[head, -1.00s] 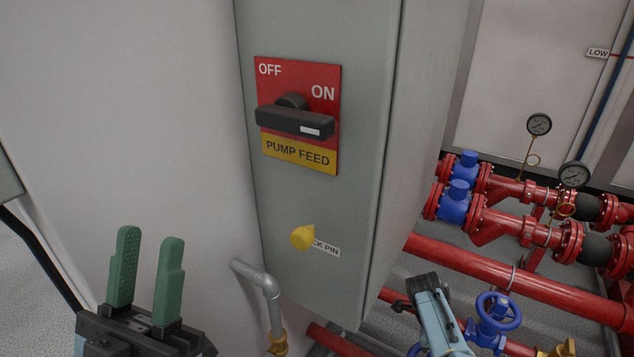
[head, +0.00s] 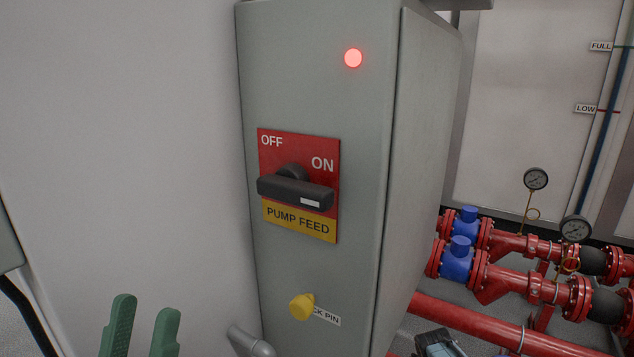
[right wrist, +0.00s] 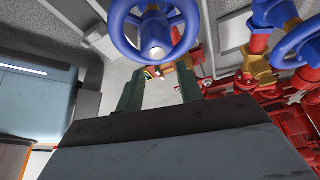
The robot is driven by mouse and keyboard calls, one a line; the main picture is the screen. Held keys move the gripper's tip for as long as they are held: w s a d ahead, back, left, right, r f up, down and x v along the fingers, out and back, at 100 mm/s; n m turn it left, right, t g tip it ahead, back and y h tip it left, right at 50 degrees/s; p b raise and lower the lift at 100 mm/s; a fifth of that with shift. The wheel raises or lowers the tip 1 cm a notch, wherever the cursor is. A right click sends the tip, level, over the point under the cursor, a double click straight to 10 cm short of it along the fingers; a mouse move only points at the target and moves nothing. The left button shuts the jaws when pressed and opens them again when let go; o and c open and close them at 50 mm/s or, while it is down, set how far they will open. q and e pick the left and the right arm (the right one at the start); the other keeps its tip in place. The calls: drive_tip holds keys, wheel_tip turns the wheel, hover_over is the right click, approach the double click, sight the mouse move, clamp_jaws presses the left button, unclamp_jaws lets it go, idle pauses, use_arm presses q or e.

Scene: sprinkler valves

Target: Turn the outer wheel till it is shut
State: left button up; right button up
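In the right wrist view a blue handwheel (right wrist: 142,43) with a pale hub stands just past the fingertips of my right gripper (right wrist: 158,78). The green fingers are spread, with nothing visible between them but background; whether they touch the rim I cannot tell. A second blue handwheel (right wrist: 290,38) on brass and red pipework is at the right edge. The frames do not show which is the outer one. In the head view both wheels are out of frame. My left gripper (head: 142,312) shows two green fingers apart and empty at the bottom left.
A grey cabinet (head: 325,100) with a lit red lamp (head: 353,58), a black PUMP FEED switch (head: 295,192) and a yellow knob (head: 301,306) stands in the middle. Red pipes (head: 470,317) with blue fittings and gauges run at the right. A grey pipe elbow (head: 250,342) is beside the cabinet.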

drive_tip(key=o, duration=0.4)
drive_tip(key=shift+o, duration=0.2)
wheel_tip(320, 180, up, 7)
drive_tip(key=p, duration=0.6)
drive_tip(key=shift+p, duration=0.4)
